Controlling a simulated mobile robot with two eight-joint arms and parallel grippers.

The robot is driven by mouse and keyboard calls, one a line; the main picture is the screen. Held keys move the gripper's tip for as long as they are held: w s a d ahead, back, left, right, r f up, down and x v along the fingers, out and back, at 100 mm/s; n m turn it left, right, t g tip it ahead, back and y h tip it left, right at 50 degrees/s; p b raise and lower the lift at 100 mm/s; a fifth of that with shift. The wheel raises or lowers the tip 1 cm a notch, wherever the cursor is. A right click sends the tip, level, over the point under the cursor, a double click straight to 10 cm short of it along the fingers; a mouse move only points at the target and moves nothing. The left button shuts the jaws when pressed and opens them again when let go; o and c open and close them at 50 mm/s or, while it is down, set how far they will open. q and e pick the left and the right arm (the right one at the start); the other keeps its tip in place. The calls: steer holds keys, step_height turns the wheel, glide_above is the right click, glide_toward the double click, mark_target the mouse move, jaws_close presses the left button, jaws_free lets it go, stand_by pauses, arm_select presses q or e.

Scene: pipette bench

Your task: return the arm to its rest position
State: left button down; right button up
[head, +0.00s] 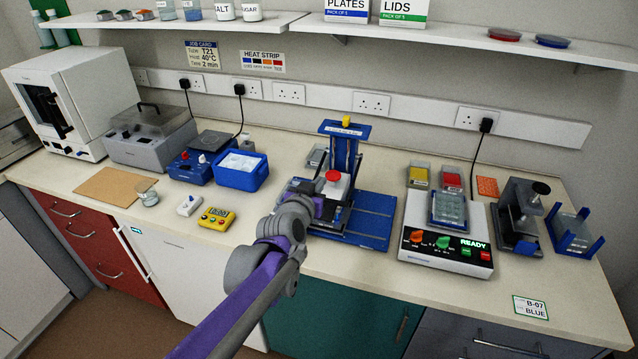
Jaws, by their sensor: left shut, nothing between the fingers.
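My left arm reaches in from the bottom of the head view, purple and grey. Its gripper (312,203) is at the front of a blue stand (345,150) with a red knob (333,176) and a yellow top. The gripper is shut with nothing visible in it. It overlaps the stand's front in the picture; I cannot tell whether they touch. My right gripper is not in view.
A white device reading READY (445,247) holds a plate, right of the stand. A black press (520,215) and blue rack (573,232) stand further right. A yellow timer (216,220) and blue ice tub (242,171) are left. The front right counter is mostly clear.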

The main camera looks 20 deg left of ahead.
arm_select(q)
steer(key=s+f+g, duration=0.3)
steer(key=s+f, duration=0.2)
steer(key=s, duration=0.5)
steer(key=s+f+g, duration=0.3)
steer(key=s+f, duration=0.2)
steer(key=s, duration=0.6)
steer(key=s+f+g, duration=0.3)
steer(key=s+f, duration=0.3)
steer(key=s, duration=0.5)
steer(key=shift+y, duration=0.3)
